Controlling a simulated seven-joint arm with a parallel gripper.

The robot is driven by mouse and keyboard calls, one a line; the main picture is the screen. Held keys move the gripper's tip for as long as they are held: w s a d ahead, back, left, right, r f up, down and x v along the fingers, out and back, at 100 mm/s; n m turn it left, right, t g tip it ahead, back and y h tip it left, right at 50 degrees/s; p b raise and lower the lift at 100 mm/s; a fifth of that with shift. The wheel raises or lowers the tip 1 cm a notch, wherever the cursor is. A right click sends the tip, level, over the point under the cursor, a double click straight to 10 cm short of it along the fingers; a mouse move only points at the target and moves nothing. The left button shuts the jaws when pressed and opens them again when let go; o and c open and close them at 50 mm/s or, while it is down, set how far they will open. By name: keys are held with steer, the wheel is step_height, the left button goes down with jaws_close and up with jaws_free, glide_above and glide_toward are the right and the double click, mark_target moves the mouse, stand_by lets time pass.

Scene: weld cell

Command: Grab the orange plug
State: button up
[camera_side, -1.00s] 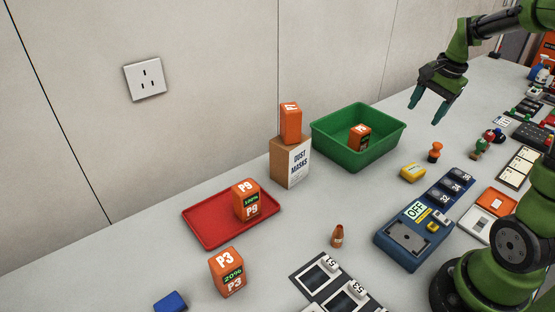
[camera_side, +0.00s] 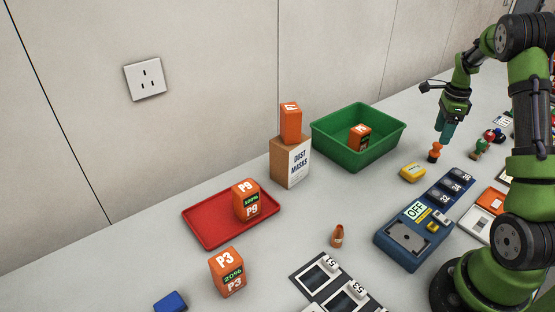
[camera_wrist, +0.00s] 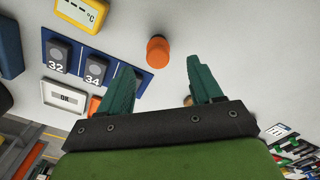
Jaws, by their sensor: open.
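My gripper (camera_side: 443,138) points down just above and slightly right of the plug in the side view. In the wrist view my gripper (camera_wrist: 159,70) has its two teal fingers spread and empty. The plug appears just ahead of the gap between the fingertips. It is not held, and I cannot tell the exact height between them.
The yellow meter (camera_side: 412,172) and the blue panel with battery slots (camera_side: 400,240) lie close by. The green bin (camera_side: 345,155) stands behind to the left. Bare table (camera_wrist: 230,40) surrounds the plug on one side.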

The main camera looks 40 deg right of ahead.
mark_target(436, 150)
step_height(436, 150, down, 8)
steer(key=shift+a+r, duration=0.1)
steer(key=shift+a, duration=0.05)
stand_by(0.3)
steer(key=c, duration=1.1)
steer(key=shift+o, duration=0.2)
steer(key=shift+r, duration=0.1)
